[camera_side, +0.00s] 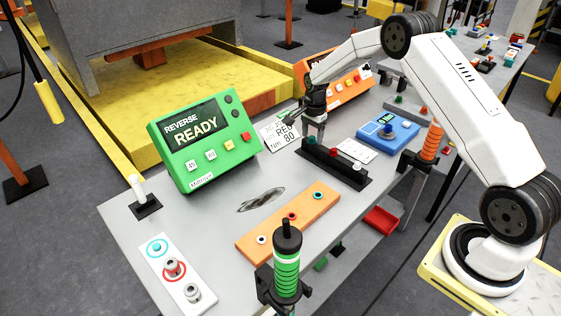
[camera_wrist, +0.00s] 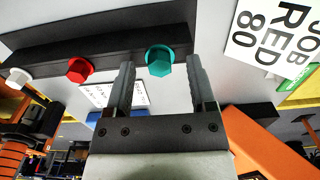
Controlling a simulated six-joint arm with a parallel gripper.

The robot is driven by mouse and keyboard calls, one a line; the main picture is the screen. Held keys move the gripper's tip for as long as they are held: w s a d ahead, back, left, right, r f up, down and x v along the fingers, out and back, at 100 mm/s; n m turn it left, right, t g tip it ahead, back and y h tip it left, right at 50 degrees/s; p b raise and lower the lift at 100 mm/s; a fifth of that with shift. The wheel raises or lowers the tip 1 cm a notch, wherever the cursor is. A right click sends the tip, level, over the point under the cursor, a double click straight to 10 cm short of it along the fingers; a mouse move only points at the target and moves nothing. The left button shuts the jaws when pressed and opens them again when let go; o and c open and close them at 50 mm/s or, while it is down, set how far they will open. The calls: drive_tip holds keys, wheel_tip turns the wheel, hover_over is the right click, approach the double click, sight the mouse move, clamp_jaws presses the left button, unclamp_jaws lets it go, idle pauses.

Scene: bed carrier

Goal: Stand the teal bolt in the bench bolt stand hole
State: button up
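The teal bolt (camera_wrist: 160,62) stands in the black rack (camera_wrist: 100,38), its hex head between my fingertips in the wrist view with gaps on both sides. My gripper (camera_wrist: 163,80) is open around it. An orange block (camera_side: 273,229) with several ringed holes lies nearer the front; I cannot tell which piece is the bench bolt stand.
A green READY box (camera_side: 205,140) stands at the left, an orange box (camera_side: 345,88) behind. A JOB RED 80 card (camera_side: 281,133) lies by the rack. A blue device (camera_side: 388,133) is at right. A white plate (camera_side: 183,282) with small parts lies front left. Green (camera_side: 286,265) and orange (camera_side: 431,143) drivers stand at the bench edge.

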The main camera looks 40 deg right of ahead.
drive_tip(key=shift+r, duration=3.95)
drive_tip(key=shift+s+a+r+n, duration=0.2)
drive_tip(key=shift+a+n, duration=0.1)
drive_tip(key=shift+a, duration=0.1)
drive_tip(key=s+a+r+n+t, duration=0.1)
drive_tip(key=s+a+n, duration=0.7)
drive_tip(key=s, duration=0.4)
drive_tip(key=s+a+r+n+t, duration=0.1)
drive_tip(key=s+a+n, duration=0.7)
drive_tip(key=s, duration=0.4)
drive_tip(key=shift+s+a+r+n+t, duration=0.25)
drive_tip(key=shift+a+n+t, duration=0.1)
drive_tip(key=shift+n, duration=0.35)
